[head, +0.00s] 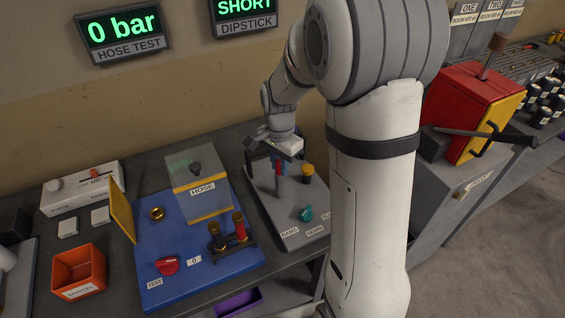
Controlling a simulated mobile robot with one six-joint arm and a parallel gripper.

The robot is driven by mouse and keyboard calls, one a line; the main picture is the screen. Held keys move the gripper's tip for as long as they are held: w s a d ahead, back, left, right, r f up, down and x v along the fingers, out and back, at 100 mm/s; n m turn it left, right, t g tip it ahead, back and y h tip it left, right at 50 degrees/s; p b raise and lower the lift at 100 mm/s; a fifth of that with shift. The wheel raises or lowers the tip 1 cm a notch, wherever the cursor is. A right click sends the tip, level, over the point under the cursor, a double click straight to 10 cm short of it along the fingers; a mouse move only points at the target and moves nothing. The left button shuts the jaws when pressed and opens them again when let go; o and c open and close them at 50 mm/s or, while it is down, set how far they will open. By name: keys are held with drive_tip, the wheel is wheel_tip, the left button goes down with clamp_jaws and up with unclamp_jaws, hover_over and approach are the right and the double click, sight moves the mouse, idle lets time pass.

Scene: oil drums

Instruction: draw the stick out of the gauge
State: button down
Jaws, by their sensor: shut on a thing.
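My gripper (280,163) points down over the grey panel (284,231) on the bench, right of the blue hose board. It is shut on a small red upright piece (280,170), which I take to be the stick's grip. Below it, a grey upright part (281,187) stands on the panel and appears to be the gauge. My wrist hides much of the top, and I cannot tell how deep the stick sits. A display (246,14) on the wall reads SHORT, DIPSTICK.
Close right of the gripper stands a yellow-topped post (307,173), with a teal knob (306,213) in front. The blue board (190,262) holds a HOSE box (200,187) and a red knob (167,265). An orange bin (79,270) is at left. A red box (473,105) is at right.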

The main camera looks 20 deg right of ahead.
drive_tip(key=shift+r, duration=0.2)
drive_tip(key=shift+w+r+p, duration=0.1)
drive_tip(key=shift+r+p, duration=0.2)
drive_tip(key=shift+r+p, duration=0.45)
drive_tip(key=shift+r, duration=0.2)
idle(0.4)
wheel_tip(320, 180, up, 10)
drive_tip(key=p, duration=0.6)
drive_tip(key=shift+p, duration=0.35)
idle(0.4)
drive_tip(key=shift+f, duration=0.15)
